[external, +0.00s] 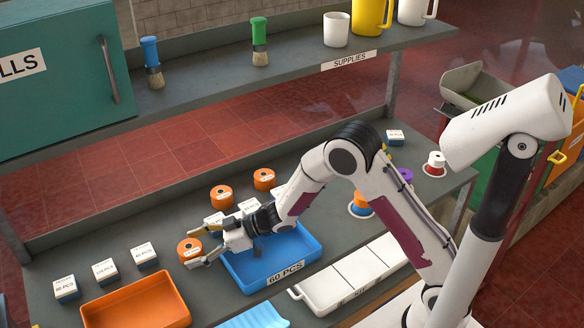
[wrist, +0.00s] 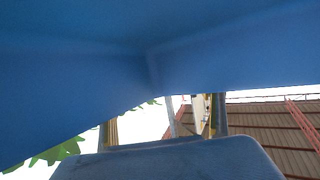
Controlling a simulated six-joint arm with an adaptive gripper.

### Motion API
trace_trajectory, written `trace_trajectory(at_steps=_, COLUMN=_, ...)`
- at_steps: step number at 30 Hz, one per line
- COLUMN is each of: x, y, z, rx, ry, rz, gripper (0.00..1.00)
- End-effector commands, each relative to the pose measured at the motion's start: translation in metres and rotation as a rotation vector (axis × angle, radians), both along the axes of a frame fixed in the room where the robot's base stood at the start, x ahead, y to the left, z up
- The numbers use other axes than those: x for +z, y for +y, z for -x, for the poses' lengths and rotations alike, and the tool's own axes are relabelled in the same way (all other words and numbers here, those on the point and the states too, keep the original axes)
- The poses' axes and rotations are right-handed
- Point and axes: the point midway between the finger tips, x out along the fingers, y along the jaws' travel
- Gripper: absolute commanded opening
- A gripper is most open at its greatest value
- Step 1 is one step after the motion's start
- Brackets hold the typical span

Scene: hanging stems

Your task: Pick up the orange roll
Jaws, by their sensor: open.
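An orange roll (external: 189,250) with a white label stands upright on the grey bench, left of the blue tray. My gripper (external: 192,249) is low over the bench, its open fingers pointing left. In the external view one finger lies behind the roll and one in front of it. I cannot tell whether either touches it. Two more orange rolls (external: 221,195) (external: 264,179) stand behind my gripper. The wrist view shows mostly blue surfaces meeting at a corner (wrist: 150,60); no roll or fingertips can be made out there.
The blue tray (external: 303,244) lies beneath my wrist. An orange tray (external: 137,304) is at the front left. Several small labelled boxes (external: 105,271) line the left side. A shelf (external: 300,62) with brushes and mugs runs above the back.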

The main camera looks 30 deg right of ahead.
Motion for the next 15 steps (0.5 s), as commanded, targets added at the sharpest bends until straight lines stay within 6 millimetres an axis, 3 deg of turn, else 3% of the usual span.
trace_trajectory(at_steps=12, x=-0.0002, y=-0.0004, z=0.0001, rx=0.0, ry=0.001, rz=0.0, gripper=0.69)
trace_trajectory(at_steps=13, x=-0.0002, y=-0.0004, z=0.0001, rx=0.0, ry=0.001, rz=0.0, gripper=0.66)
trace_trajectory(at_steps=15, x=-0.0002, y=-0.0004, z=0.0001, rx=0.0, ry=0.001, rz=0.0, gripper=0.48)
